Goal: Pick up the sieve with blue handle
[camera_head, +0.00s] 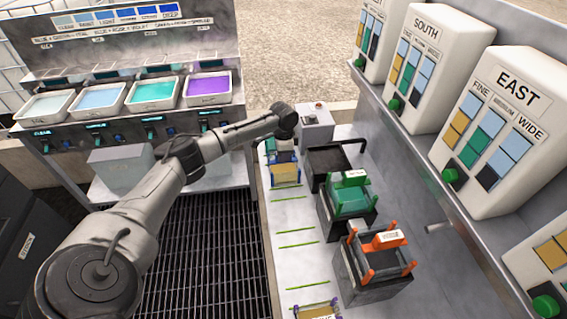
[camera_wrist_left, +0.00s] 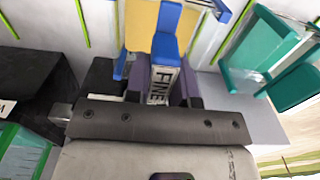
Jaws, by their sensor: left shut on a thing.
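The sieve with blue handle (camera_head: 285,180) has a yellow mesh and stands at the far end of the light strip of table in the head view. In the left wrist view its blue handle (camera_wrist_left: 166,47) carries a white label reading FINE. My left gripper (camera_head: 284,147) reaches down over the sieve. In the left wrist view the left gripper (camera_wrist_left: 163,90) has its dark fingers either side of the labelled handle, shut on it. The lower part of the handle is hidden between the fingers. I cannot tell whether the sieve is clear of the table. My right gripper is not in view.
Dark bins hold a green sieve (camera_head: 350,201) and an orange sieve (camera_head: 388,241) to the right. An empty black bin (camera_head: 330,163) is close by. A teal sieve (camera_wrist_left: 240,60) stands beside the gripper.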

